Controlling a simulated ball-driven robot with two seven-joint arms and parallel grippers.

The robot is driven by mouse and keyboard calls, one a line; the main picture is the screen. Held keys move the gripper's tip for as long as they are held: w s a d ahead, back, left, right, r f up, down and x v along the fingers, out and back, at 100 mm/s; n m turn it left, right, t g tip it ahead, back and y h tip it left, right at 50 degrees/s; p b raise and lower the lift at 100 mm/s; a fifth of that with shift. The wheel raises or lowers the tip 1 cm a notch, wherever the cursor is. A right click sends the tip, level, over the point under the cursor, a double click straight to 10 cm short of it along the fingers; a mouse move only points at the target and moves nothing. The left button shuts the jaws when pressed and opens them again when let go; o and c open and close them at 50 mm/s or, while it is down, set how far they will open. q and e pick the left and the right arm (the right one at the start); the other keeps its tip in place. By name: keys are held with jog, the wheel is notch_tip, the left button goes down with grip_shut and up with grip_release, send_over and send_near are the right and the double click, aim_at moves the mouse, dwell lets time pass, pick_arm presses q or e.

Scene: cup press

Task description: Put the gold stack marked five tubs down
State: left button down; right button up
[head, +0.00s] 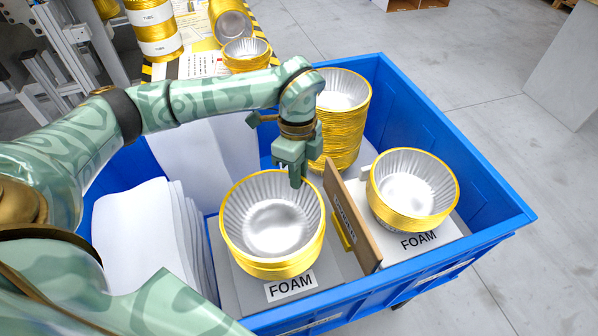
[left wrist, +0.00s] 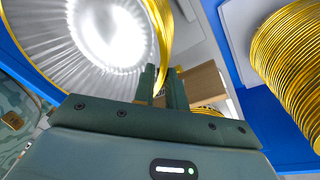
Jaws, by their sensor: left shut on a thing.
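A short stack of gold tubs with silver insides (head: 272,265) is at the front left of the blue bin, over a pad with a FOAM label (head: 291,285). I cannot tell whether its base touches the pad. No tub-count mark is readable on it. My left gripper (head: 297,183) points down at the stack's back right rim, shut on it. In the left wrist view, the fingers (left wrist: 164,88) meet the gold rim of the stack (left wrist: 160,25), which fills the upper left. My right gripper is not in view.
A brown divider (head: 348,215) stands just right of the held stack. Beyond it, another short gold stack (head: 412,218) sits on a FOAM pad. A tall gold stack (head: 345,135) stands behind. White sheets (head: 140,235) fill the left. Blue bin walls (head: 440,125) surround everything.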

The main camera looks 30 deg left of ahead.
pick_arm(q)
jog(key=shift+s, duration=0.1)
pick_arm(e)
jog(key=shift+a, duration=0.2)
pick_arm(q)
jog(key=c, duration=1.4)
grip_release()
jog(key=shift+c, duration=0.2)
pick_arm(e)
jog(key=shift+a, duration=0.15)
pick_arm(q)
jog(key=shift+r, duration=0.1)
